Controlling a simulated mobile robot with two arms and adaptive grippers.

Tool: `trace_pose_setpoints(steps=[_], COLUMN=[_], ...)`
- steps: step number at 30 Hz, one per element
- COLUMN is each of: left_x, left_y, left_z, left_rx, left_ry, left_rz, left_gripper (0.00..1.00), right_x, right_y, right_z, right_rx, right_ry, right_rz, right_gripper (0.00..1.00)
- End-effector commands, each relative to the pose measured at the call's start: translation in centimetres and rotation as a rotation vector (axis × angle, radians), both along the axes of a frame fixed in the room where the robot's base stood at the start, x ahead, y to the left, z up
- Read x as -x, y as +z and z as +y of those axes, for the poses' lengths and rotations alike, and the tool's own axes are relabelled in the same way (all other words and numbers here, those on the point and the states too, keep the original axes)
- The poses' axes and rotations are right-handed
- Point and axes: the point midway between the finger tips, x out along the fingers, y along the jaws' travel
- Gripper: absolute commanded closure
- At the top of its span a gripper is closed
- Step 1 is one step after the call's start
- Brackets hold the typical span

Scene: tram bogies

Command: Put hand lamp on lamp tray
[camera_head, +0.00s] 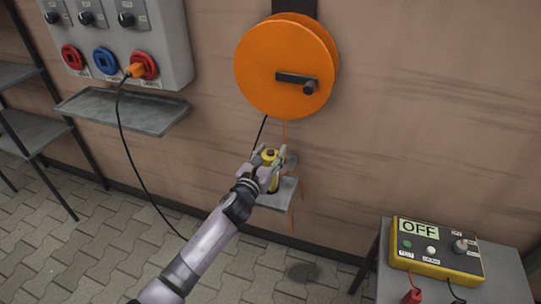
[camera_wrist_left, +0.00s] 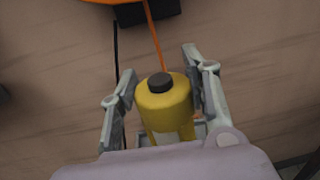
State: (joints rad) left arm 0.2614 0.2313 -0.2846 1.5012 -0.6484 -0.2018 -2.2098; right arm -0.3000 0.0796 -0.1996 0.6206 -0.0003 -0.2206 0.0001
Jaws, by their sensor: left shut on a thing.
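The hand lamp (camera_head: 269,160) is yellow with a dark cap on top. It is upright between the fingers of my left gripper (camera_head: 268,164), which is shut on it. In the left wrist view the lamp (camera_wrist_left: 165,105) stands between the two fingers of the gripper (camera_wrist_left: 160,92). A small grey tray (camera_head: 275,196) on the wall, likely the lamp tray, is directly below the lamp and partly hidden by my gripper. I cannot tell whether the lamp touches it. My right gripper is not in view.
An orange cable reel (camera_head: 270,68) hangs on the wall above, with cords hanging down. A socket panel (camera_head: 120,40) and an empty grey shelf (camera_head: 122,110) are at upper left. A yellow tester marked OFF (camera_head: 435,258) stands on a table (camera_head: 505,266) at lower right.

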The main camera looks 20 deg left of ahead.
Motion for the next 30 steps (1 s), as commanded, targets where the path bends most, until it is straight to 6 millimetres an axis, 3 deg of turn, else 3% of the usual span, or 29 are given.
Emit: trace_pose_setpoints(steps=[9, 10, 18, 30], left_x=[-0.02, 0.00, 0.00, 0.15], left_y=[-0.27, -0.20, -0.18, 0.18], left_z=[0.01, 0.02, 0.02, 0.04], left_rx=[-0.001, -0.001, 0.000, 0.000], left_ry=[0.000, 0.000, 0.000, 0.000], left_rz=[-0.002, 0.000, 0.001, 0.001], left_gripper=[1.00, 0.55, 0.37, 0.36], right_x=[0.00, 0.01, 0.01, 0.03], right_y=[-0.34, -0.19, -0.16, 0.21], right_z=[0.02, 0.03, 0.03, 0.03], right_rx=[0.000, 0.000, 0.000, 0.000], right_ry=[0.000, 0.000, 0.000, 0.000], right_rz=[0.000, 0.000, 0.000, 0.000], right_gripper=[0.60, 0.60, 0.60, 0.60])
